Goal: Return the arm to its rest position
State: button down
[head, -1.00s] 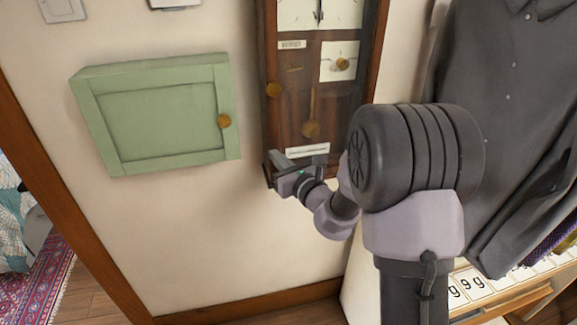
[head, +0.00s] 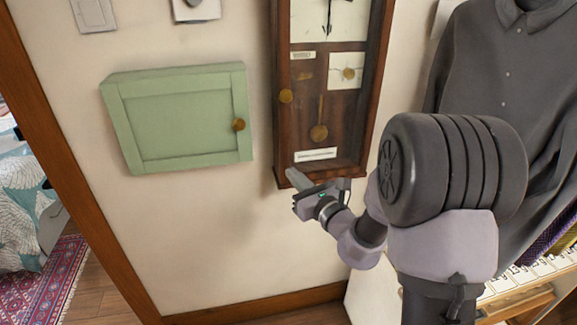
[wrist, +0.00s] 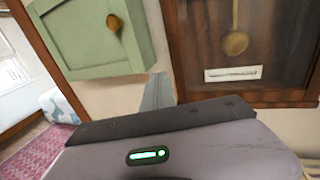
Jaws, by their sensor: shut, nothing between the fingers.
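My gripper (head: 292,178) is shut and empty in the head view. It is in front of the lower left corner of the dark wooden wall clock (head: 349,101), with my arm bent out from the right. I cannot tell whether the fingertips touch the clock. In the wrist view, the shut grey fingers (wrist: 158,93) show between a green cabinet (wrist: 85,38) and the clock's lower case (wrist: 196,85).
The green wall cabinet (head: 183,122) is shut, left of the clock. A dark grey shirt (head: 500,90) hangs at the right, above a shelf edge (head: 515,302). A wooden door frame (head: 60,170) stands at the left. The wall below the cabinet is bare.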

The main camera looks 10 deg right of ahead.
jog(key=s+a+r+n+g+y, duration=0.3)
jog(key=s+a+n+g+y, duration=0.15)
jog(key=s+a+n, duration=0.4)
jog(key=s+a+r+n+g+y, duration=0.3)
jog(key=s+a+n+g, duration=0.25)
jog(key=s+a, duration=0.45)
jog(key=s+d+f+n+g+h, duration=0.2)
jog(key=s+n+h, duration=0.1)
jog(key=s+n, duration=0.3)
jog(key=s+d+f+n+g+h, duration=0.2)
jog(key=s+n+h, duration=0.15)
jog(key=s, duration=0.45)
jog(key=s+d+n+t+h, duration=0.1)
jog(key=d+n+h, duration=0.3)
jog(key=d, duration=0.5)
jog(key=shift+r+t+h, duration=0.2)
jog(key=shift+t+h, duration=0.1)
jog(key=shift+t, duration=0.5)
jog(key=shift+d+n, duration=0.1)
jog(key=shift+n, duration=0.15)
